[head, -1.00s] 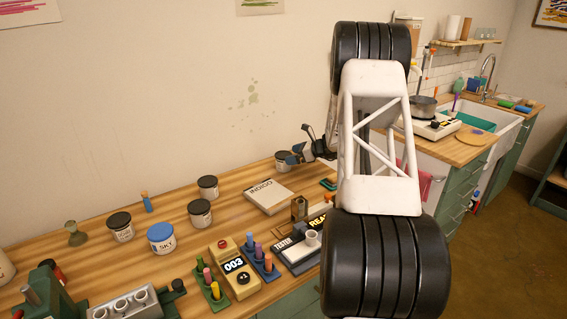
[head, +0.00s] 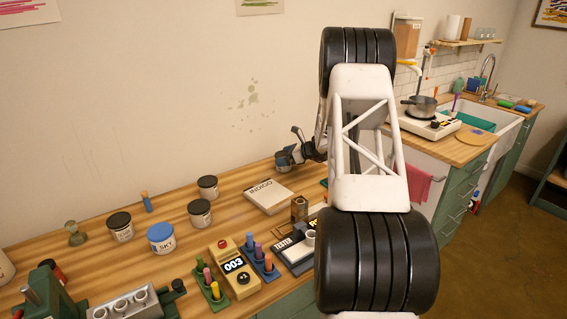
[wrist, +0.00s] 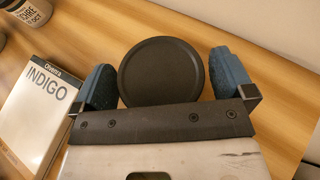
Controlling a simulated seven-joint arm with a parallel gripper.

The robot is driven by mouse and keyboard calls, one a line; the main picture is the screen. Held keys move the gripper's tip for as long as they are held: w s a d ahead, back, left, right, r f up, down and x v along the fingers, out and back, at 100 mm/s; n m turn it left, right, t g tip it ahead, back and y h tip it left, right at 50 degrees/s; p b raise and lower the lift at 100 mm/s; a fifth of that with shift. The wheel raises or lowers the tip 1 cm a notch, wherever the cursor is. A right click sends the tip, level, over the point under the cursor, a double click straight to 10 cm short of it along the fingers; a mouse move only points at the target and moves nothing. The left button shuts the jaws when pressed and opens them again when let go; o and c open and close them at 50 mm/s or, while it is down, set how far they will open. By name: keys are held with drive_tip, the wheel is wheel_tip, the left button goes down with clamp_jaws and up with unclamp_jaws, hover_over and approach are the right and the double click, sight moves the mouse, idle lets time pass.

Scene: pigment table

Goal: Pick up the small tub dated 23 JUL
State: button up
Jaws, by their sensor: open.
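A small tub with a round dark lid (wrist: 162,72) stands on the wooden table between the fingers of my gripper (wrist: 166,66). The gripper is open, with one blue finger on each side of the lid and small gaps visible. The tub's side is hidden from above, so I cannot read a date on it. In the head view my gripper (head: 286,157) is at the back right of the table and largely covers this tub.
The INDIGO box (head: 268,196) lies near my gripper, in front of it. Dark-lidded tubs (head: 207,187) (head: 200,213) (head: 120,227) and a blue-lidded SKY tub (head: 161,238) stand left. Pegs, a 003 device (head: 235,267) and a tester (head: 293,252) line the front.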

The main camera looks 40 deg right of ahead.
sight(284, 154)
drive_tip(key=c, duration=0.9)
drive_tip(key=shift+r, duration=0.1)
drive_tip(key=shift+r, duration=0.65)
wheel_tip(284, 154, up, 2)
drive_tip(key=shift+r, duration=0.15)
drive_tip(key=s+a, duration=0.4)
drive_tip(key=s, duration=0.3)
drive_tip(key=s+a+r, duration=0.1)
drive_tip(key=s+a, duration=0.2)
drive_tip(key=s, duration=0.4)
drive_tip(key=shift+a, duration=0.35)
drive_tip(key=shift+r, duration=0.15)
